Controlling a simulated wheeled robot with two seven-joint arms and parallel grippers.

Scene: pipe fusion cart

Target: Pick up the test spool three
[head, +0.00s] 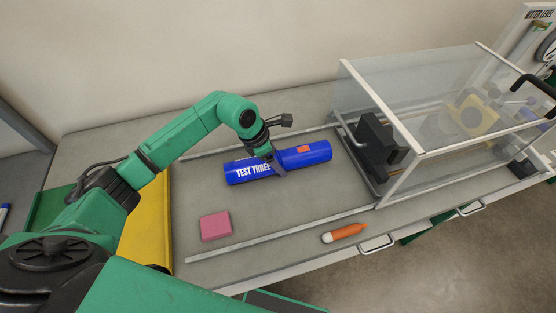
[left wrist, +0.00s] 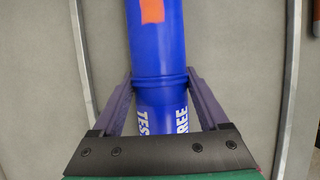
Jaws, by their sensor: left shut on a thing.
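The test spool three is a blue cylinder (head: 308,155) with white "TEST THREE" lettering and an orange patch. It lies on its side on the grey cart top between two metal rails. My left gripper (head: 279,167) reaches it from above and is shut around its middle. In the left wrist view the blue spool (left wrist: 157,50) runs lengthwise between the two fingers of the gripper (left wrist: 160,85), which sit on either side at its narrower band. Whether the spool touches the cart top is hard to tell. My right gripper is not in view.
A pink block (head: 215,226) lies at the front left. An orange marker (head: 345,233) lies near the front edge. A clear-walled enclosure (head: 425,70) with a black clamp (head: 378,140) stands at the right. A yellow panel (head: 150,225) is on the left.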

